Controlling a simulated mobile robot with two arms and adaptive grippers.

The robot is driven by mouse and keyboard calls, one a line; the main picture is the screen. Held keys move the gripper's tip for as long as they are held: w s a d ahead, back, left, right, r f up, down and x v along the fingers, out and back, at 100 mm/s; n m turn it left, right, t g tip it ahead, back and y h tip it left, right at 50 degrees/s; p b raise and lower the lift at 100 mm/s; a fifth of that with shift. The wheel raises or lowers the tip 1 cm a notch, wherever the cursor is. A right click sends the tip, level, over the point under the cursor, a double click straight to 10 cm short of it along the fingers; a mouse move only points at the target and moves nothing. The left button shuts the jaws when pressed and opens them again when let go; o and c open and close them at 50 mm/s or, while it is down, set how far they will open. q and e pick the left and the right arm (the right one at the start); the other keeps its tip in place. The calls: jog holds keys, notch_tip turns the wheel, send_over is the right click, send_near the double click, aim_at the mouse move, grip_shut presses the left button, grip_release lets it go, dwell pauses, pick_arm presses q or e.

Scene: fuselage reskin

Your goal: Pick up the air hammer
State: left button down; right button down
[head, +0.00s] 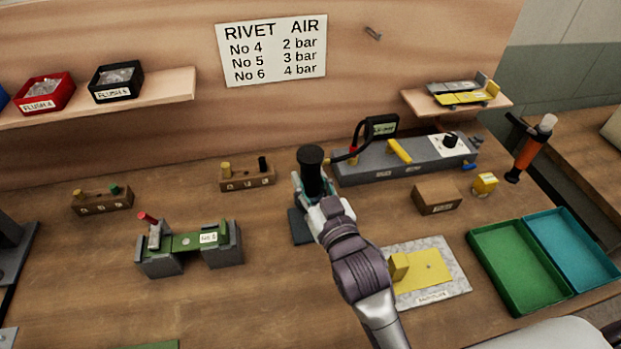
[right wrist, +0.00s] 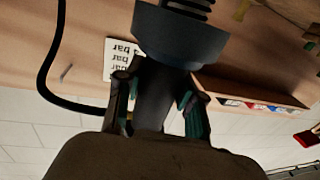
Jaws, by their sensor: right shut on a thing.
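The air hammer (head: 311,160), a dark upright tool with a wide black round top, stands out above my right gripper (head: 312,194) in the middle of the bench. My right gripper is shut on it. In the right wrist view the two fingers (right wrist: 158,108) flank the tool's dark shaft (right wrist: 153,88), below a wider blue-grey collar (right wrist: 180,38). A dark base pad (head: 299,228) shows on the bench just below the gripper. I cannot tell whether the tool is clear of it. My left gripper is not in view.
A grey unit (head: 375,167) with a gauge and hose stands close behind on the right. A brown box (head: 437,196), a plate with a yellow sheet (head: 440,280) and a green tray (head: 515,265) lie right. A clamped fixture (head: 190,245) stands left. Bare bench lies between.

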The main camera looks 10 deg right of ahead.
jog(key=shift+r, duration=0.2)
jog(key=shift+r, duration=0.15)
notch_tip(320, 180, up, 18)
jog(key=shift+f+p, duration=0.2)
jog(key=shift+p, duration=0.25)
jog(key=c, duration=1.3)
grip_release()
grip_shut()
